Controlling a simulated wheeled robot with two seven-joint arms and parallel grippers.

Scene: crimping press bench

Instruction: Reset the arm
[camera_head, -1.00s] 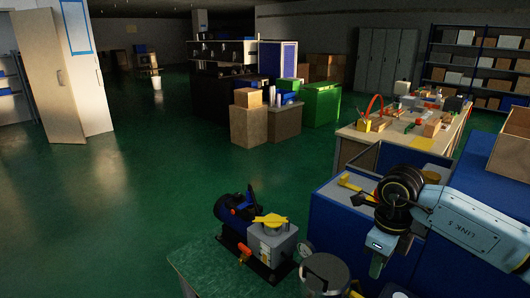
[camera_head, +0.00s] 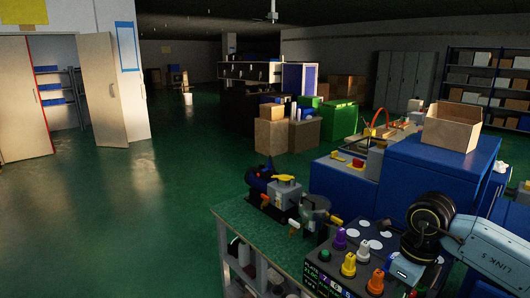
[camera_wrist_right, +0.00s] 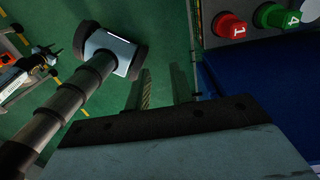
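My right arm (camera_head: 485,248) comes in from the right edge in the head view, bent at a black joint. Its wrist hangs over the right side of a dark control panel (camera_head: 330,262) with coloured knobs. My right gripper (camera_wrist_right: 163,88) shows in the wrist view with its two fingers apart and nothing between them. Below the fingers is green floor. A red knob marked 1 (camera_wrist_right: 230,27) and a green knob marked 4 (camera_wrist_right: 277,18) are at the upper right there, apart from the fingers. My left arm and gripper are out of both views.
The green-topped bench (camera_head: 243,219) carries a pump with a yellow handle (camera_head: 284,179) and a metal pot (camera_head: 315,213). A blue cabinet (camera_head: 435,178) bearing an open cardboard box (camera_head: 452,127) stands behind the panel. The floor (camera_head: 110,220) at left is clear.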

